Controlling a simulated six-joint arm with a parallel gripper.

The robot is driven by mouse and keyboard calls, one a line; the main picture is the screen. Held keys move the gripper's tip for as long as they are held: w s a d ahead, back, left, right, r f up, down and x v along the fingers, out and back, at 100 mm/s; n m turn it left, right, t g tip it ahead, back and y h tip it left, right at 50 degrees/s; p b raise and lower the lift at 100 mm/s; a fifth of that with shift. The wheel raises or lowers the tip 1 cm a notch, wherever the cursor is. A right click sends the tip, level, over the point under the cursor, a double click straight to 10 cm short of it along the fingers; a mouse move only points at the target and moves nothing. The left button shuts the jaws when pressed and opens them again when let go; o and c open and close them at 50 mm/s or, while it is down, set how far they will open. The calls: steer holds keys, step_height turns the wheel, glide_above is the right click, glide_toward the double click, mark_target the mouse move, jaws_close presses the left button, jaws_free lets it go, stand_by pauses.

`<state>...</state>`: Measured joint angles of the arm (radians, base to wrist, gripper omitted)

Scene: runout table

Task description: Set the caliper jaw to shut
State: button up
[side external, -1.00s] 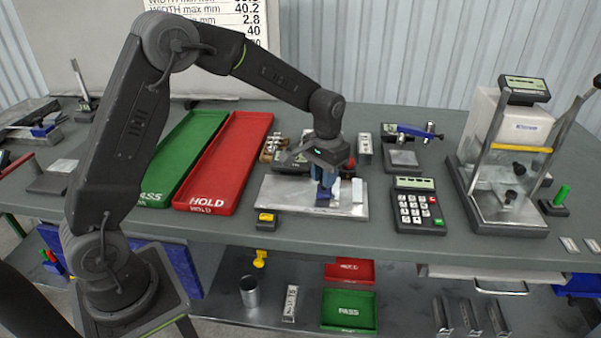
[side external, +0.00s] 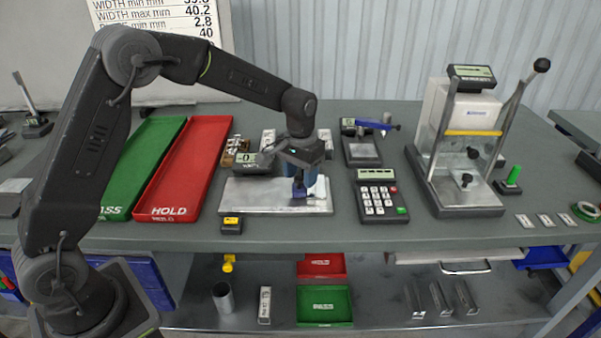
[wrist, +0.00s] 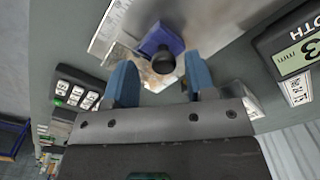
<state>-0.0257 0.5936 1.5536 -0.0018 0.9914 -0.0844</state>
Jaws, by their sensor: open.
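The caliper jaw is a small blue block (wrist: 158,38) with a round black knob (wrist: 164,61), in the wrist view. It sits at a light metal plate; in the side view the blue jaw (side external: 299,188) shows on the plate's right half. My gripper (wrist: 160,63) is open, its two blue fingers on either side of the knob in that view, with gaps visible. In the side view my gripper (side external: 308,187) is low over the plate (side external: 250,197). A display with "mm" (wrist: 302,48) is at right in the wrist view. Whether the jaw is shut is unclear.
A red HOLD tray (side external: 187,165) and a green tray (side external: 145,160) lie left of the plate. A keypad (side external: 380,198) stands close on its right. A small black-and-yellow box (side external: 231,225) is at its front edge. A clamp stand (side external: 465,150) stands farther right.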

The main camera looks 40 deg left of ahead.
mark_target(300, 178)
steer(key=shift+r, duration=0.1)
step_height(300, 178, up, 14)
steer(key=shift+f, duration=0.2)
steer(key=shift+s+r, duration=0.1)
stand_by(0.3)
steer(key=s+d+r+t, duration=0.1)
steer(key=s+r+t, duration=0.1)
steer(key=s, duration=0.8)
steer(key=s+r+t, duration=0.2)
steer(key=s+r, duration=0.1)
steer(key=s, duration=0.7)
steer(key=s+f+m+t, duration=0.1)
steer(key=s+f, duration=0.3)
steer(key=s, duration=0.4)
steer(key=shift+s+d+f+t, duration=0.15)
steer(key=shift+f+t, duration=0.1)
steer(key=shift+t, duration=0.05)
